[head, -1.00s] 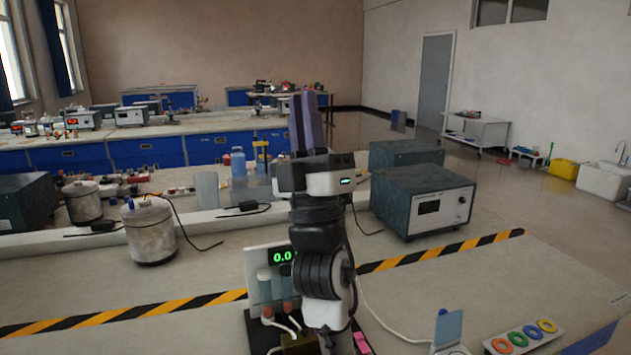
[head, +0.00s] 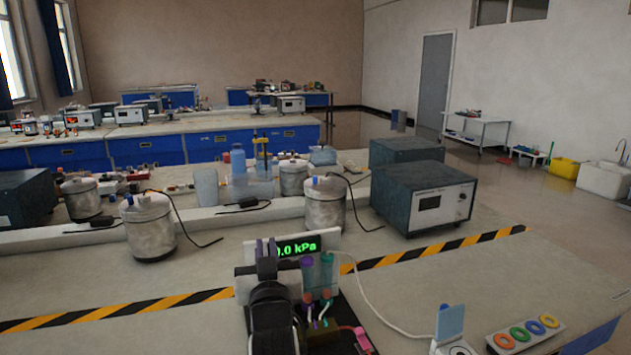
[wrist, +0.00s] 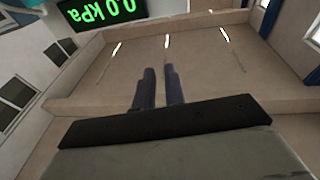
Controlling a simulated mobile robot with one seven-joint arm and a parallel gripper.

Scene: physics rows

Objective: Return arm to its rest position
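My gripper (head: 266,243) is low over the near bench in the head view, pointing up and away, in front of the pressure display. In the wrist view its two dark fingers (wrist: 159,70) stand close together with a narrow gap. Nothing is held between them. The display (head: 298,246) reads 0.0 kPa and is partly hidden by my gripper; it also shows upside down in the wrist view (wrist: 100,10). Tubes with teal and purple tops (head: 317,270) stand just right of my gripper.
Metal canisters (head: 325,205) stand behind the display, with another (head: 150,228) to the left. A grey instrument box (head: 424,200) is at the right. A tray of coloured rings (head: 525,335) and a small device with a blue lid (head: 450,322) are front right. A white cable crosses the bench.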

